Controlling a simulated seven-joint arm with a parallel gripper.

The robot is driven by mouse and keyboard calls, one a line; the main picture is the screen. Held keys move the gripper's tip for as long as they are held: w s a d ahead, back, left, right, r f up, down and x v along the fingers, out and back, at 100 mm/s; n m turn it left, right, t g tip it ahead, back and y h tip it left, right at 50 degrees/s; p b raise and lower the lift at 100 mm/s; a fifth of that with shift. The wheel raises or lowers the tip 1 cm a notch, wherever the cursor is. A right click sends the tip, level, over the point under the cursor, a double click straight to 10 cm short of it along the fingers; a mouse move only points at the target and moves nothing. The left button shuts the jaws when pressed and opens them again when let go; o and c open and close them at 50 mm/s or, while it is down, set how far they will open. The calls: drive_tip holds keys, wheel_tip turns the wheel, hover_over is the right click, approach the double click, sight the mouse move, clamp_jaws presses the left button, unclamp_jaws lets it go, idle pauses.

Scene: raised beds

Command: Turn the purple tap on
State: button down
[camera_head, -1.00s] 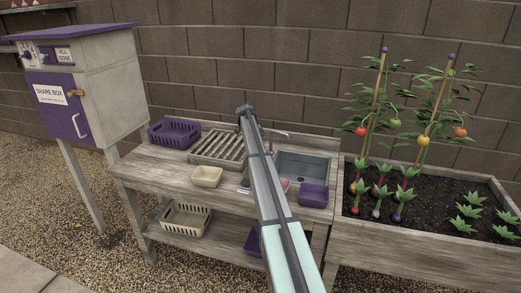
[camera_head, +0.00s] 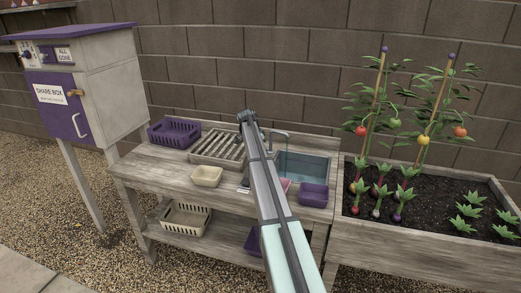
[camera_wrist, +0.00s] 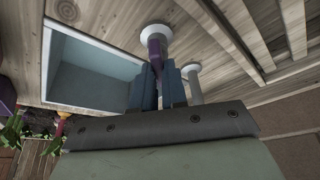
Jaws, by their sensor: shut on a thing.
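The purple tap handle (camera_wrist: 156,50) stands on a round white base (camera_wrist: 155,34) in the wrist view. My gripper (camera_wrist: 158,76) is shut on this handle, with a finger on each side of it. A pale grey tap pipe (camera_wrist: 194,84) stands just right of the fingers. In the head view my gripper (camera_head: 246,117) is over the back of the wooden bench, left of the grey spout (camera_head: 280,135); my arm hides the handle there. The sink (camera_head: 308,163) right of the spout looks blue inside, like water. It also shows in the wrist view (camera_wrist: 92,72).
A slatted rack (camera_head: 215,148), a purple basket (camera_head: 173,133) and a cream tub (camera_head: 207,176) are left of my arm. A purple tub (camera_head: 313,194) sits in front of the sink. A planted bed (camera_head: 420,232) is at right.

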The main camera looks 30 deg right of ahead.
drive_tip(key=n, duration=0.2)
drive_tip(key=n+t, duration=0.1)
drive_tip(key=shift+s+n+y, duration=0.2)
drive_tip(key=shift+n+y, duration=0.1)
drive_tip(key=shift+n, duration=0.1)
drive_tip(key=shift+d+n+t+y, duration=0.1)
drive_tip(key=shift+n+t+y, duration=0.5)
drive_tip(key=shift+n, duration=1.4)
drive_tip(key=shift+t, duration=0.3)
drive_tip(key=c, duration=1.2)
unclamp_jaws()
drive_tip(key=shift+o, duration=0.2)
drive_tip(key=v, duration=1.3)
drive_tip(key=shift+a+r, duration=0.3)
drive_tip(key=shift+r, duration=0.05)
drive_tip(key=shift+s, duration=0.15)
